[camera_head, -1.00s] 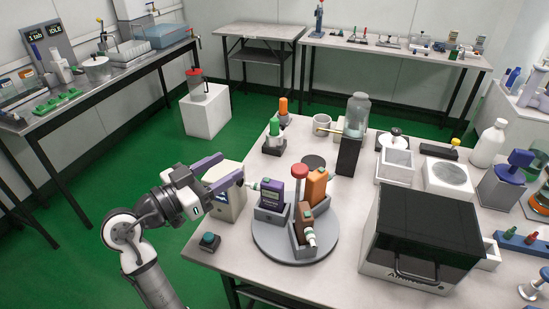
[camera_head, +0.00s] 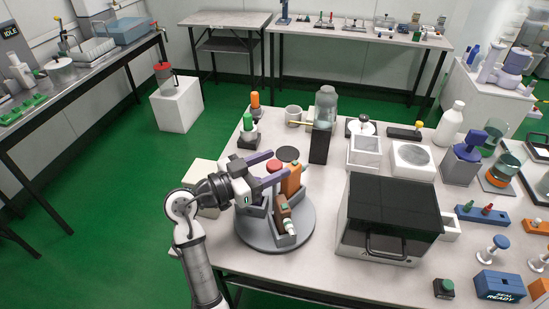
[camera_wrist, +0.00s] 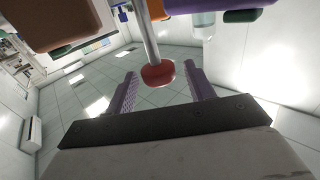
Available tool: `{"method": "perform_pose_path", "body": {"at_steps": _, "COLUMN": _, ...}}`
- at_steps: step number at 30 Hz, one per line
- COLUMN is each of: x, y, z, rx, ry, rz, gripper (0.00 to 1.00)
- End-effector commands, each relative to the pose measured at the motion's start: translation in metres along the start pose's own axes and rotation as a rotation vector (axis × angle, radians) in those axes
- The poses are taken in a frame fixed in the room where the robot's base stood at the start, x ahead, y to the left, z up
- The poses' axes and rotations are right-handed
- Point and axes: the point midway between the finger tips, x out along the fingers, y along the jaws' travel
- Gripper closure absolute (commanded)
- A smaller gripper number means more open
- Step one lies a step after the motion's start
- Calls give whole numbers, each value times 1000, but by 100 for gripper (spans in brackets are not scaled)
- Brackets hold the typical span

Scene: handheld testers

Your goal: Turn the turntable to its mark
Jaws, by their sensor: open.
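The turntable (camera_head: 303,232) is a round grey disc on the near left of the white table. It bears grey bins with an orange bottle (camera_head: 291,180), a brown bottle (camera_head: 283,206) and others partly hidden by my gripper. A red knob (camera_head: 274,165) tops a post at its middle. My gripper (camera_head: 276,167) is open, with its purple fingers reaching to the knob from the left. In the wrist view the red knob (camera_wrist: 158,74) shows between the open fingertips (camera_wrist: 161,78); contact cannot be told. I cannot make out the mark.
A black-topped box (camera_head: 393,207) stands close right of the turntable. Bare table lies in front of the disc.

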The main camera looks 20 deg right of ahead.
Motion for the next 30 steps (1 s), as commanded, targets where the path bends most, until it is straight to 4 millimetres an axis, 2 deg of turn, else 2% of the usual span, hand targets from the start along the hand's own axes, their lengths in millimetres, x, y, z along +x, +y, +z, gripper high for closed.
{"method": "perform_pose_path", "body": {"at_steps": 4, "x": 11, "y": 0, "z": 0, "rx": -1, "ry": 0, "rz": 0, "gripper": 47}}
{"method": "perform_pose_path", "body": {"at_steps": 13, "x": 12, "y": 0, "z": 0, "rx": 0, "ry": 0, "rz": 0, "gripper": 47}}
{"method": "perform_pose_path", "body": {"at_steps": 25, "x": 12, "y": 0, "z": 0, "rx": 0, "ry": 0, "rz": -1, "gripper": 99}}
{"method": "perform_pose_path", "body": {"at_steps": 30, "x": 12, "y": 0, "z": 0, "rx": 0, "ry": 0, "rz": 0, "gripper": 100}}
